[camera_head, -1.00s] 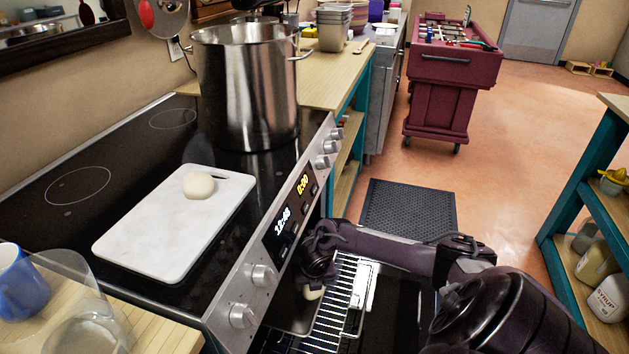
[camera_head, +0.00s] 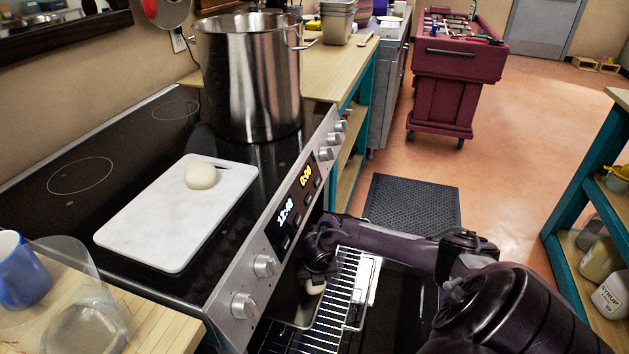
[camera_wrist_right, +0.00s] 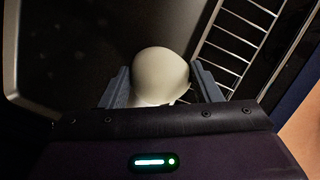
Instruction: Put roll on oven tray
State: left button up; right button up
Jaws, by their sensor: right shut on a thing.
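A pale dough roll (camera_wrist_right: 161,75) is between the fingers of my right gripper (camera_wrist_right: 163,88), which is shut on it; a bit of this roll (camera_head: 315,288) shows below the gripper in the head view. The gripper (camera_head: 318,272) is in front of the oven, above the dark oven tray (camera_head: 290,308) on the wire rack (camera_head: 335,300). The tray (camera_wrist_right: 70,60) also shows under the roll in the wrist view. Whether the roll touches the tray I cannot tell. A second roll (camera_head: 202,175) lies on the white cutting board (camera_head: 165,225) on the stove. My left gripper is not in view.
A blue mug (camera_head: 20,272) and a clear container (camera_head: 85,310) are at the lower left. The floor beyond the mat (camera_head: 412,204) is open.

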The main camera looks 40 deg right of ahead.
jog(key=o, duration=1)
jog(key=shift+r, duration=0.1)
jog(key=shift+r+p, duration=0.75)
jog(key=shift+r, duration=0.1)
jog(key=v, duration=0.4)
jog(key=shift+r+p, duration=0.1)
jog(key=shift+p, duration=0.3)
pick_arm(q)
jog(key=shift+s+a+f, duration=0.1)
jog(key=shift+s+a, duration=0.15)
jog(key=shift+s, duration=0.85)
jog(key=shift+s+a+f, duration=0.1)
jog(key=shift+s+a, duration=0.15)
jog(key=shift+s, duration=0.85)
pick_arm(e)
jog(key=shift+s+a, duration=1.2)
jog(key=shift+s, duration=0.5)
jog(key=shift+s+a, duration=1.2)
jog(key=shift+s, duration=0.45)
jog(key=shift+s+a, duration=1.2)
jog(key=shift+s, duration=0.5)
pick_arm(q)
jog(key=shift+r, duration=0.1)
